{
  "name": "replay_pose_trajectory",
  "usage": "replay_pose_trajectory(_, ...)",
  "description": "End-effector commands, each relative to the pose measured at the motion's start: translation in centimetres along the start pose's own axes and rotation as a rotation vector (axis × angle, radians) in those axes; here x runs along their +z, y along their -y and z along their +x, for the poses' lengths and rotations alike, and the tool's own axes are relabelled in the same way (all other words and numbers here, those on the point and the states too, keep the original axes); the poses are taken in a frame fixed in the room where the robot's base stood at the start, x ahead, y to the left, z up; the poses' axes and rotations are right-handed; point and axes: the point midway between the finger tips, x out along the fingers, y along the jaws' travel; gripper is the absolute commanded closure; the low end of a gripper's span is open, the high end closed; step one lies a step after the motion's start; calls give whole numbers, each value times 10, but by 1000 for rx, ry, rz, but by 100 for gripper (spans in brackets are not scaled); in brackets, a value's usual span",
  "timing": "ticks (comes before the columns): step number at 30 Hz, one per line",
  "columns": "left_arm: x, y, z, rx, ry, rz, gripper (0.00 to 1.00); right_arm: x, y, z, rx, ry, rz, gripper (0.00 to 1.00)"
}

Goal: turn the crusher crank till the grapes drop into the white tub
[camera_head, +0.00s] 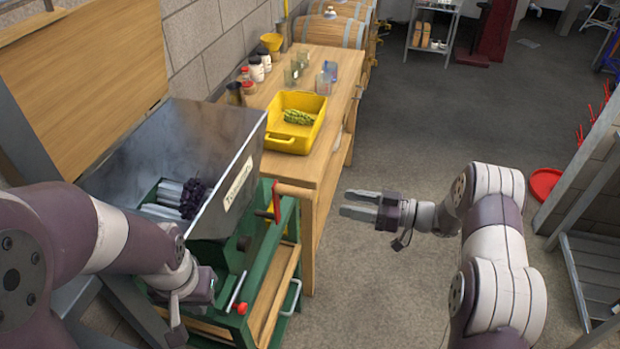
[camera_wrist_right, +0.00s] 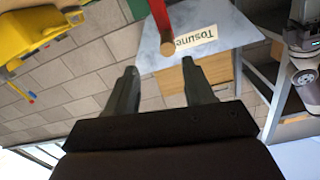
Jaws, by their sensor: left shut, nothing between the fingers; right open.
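The crusher's grey metal hopper (camera_head: 240,150) stands at the left on a green frame (camera_head: 283,222). A dark grape bunch (camera_head: 193,198) lies in it by ribbed rollers. The red crank (camera_head: 276,203) with its wooden handle (camera_head: 294,189) is at the hopper's right side. My right gripper (camera_head: 358,204) is open and empty, to the right of the handle and apart from it. In the right wrist view, the handle end (camera_wrist_right: 167,48) shows ahead between the fingertips. My left gripper (camera_head: 177,322) is shut and empty at the crusher's front left. I see no white tub.
A wooden table (camera_head: 340,100) behind holds a yellow crate (camera_head: 305,102) of green grapes, jars and glasses. A red-tipped lever (camera_head: 238,295) sits low on the crusher frame. A shelf unit (camera_head: 590,260) stands at the right. The floor between is clear.

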Motion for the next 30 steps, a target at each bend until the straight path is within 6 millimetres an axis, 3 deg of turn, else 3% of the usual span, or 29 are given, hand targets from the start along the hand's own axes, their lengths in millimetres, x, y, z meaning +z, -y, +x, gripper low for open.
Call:
replay_pose_trajectory(5,-1,0,-6,0,0,0,100,-10,7,15,-31,-34,40,47)
replay_pose_trajectory(12,-3,0,-25,0,0,0,100,-13,9,76,-31,-33,38,47)
replay_pose_trajectory(18,-4,0,-34,0,0,0,100,-13,9,114,-27,-32,36,47)
replay_pose_trajectory(23,-4,0,-36,0,0,0,100,-12,9,126,-25,-33,36,47)
replay_pose_trajectory(30,-4,0,-35,0,0,0,100,-11,8,127,-24,-33,36,47)
